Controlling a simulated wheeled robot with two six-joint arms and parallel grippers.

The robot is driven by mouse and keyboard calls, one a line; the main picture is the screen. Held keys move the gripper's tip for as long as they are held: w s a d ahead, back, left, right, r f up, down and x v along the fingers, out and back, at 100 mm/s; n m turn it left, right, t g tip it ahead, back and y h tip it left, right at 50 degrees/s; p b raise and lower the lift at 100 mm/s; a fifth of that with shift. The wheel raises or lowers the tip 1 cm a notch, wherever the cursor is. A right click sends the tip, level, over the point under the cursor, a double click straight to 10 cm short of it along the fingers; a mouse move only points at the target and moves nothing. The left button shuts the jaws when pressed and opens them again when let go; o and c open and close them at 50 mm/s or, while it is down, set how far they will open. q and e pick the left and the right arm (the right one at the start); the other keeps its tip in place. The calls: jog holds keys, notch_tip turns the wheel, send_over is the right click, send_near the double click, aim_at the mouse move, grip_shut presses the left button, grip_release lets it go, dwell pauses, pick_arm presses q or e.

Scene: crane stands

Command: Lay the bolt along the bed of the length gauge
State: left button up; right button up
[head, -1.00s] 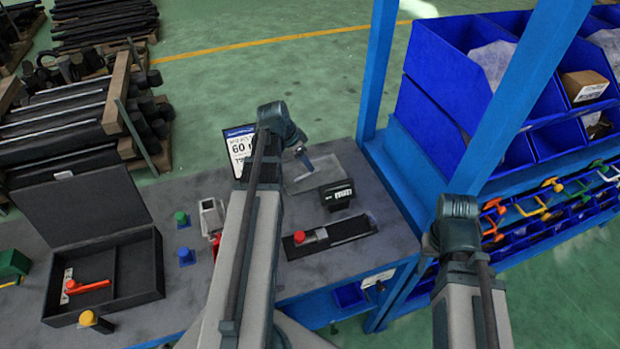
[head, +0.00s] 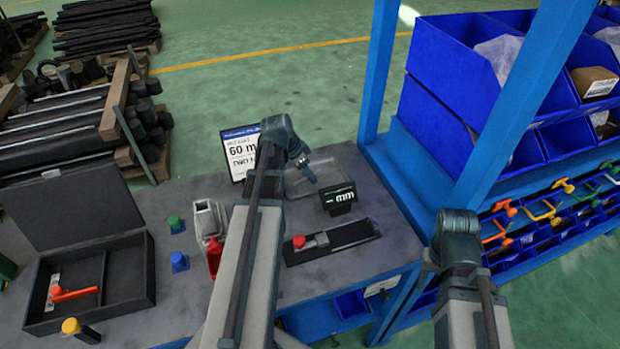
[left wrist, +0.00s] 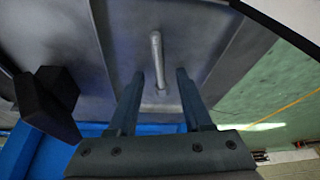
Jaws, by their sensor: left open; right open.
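A grey bolt (left wrist: 156,52) lies in a shallow grey tray (left wrist: 215,62) in the left wrist view. In the head view the tray (head: 343,183) is at the back of the bench, and I cannot make out the bolt there. My left gripper (head: 310,178) is over the tray, open, with its fingertips (left wrist: 160,76) either side of the bolt's near end and nothing gripped. The length gauge has a dark bed (head: 350,233), a red-knobbed slider (head: 300,242) at its left and a black display (head: 338,198) behind it. My right gripper is out of view.
An open black case (head: 133,274) with a red-handled tool is at the left. Blue and green pegs (head: 179,262) and a grey-and-red device (head: 209,225) stand between case and gauge. A sign (head: 238,150) stands behind my left arm. Blue posts and bins (head: 480,90) border the right.

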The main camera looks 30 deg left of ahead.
pick_arm(q)
jog(key=shift+f, duration=0.2)
grip_shut()
dwell(1.4)
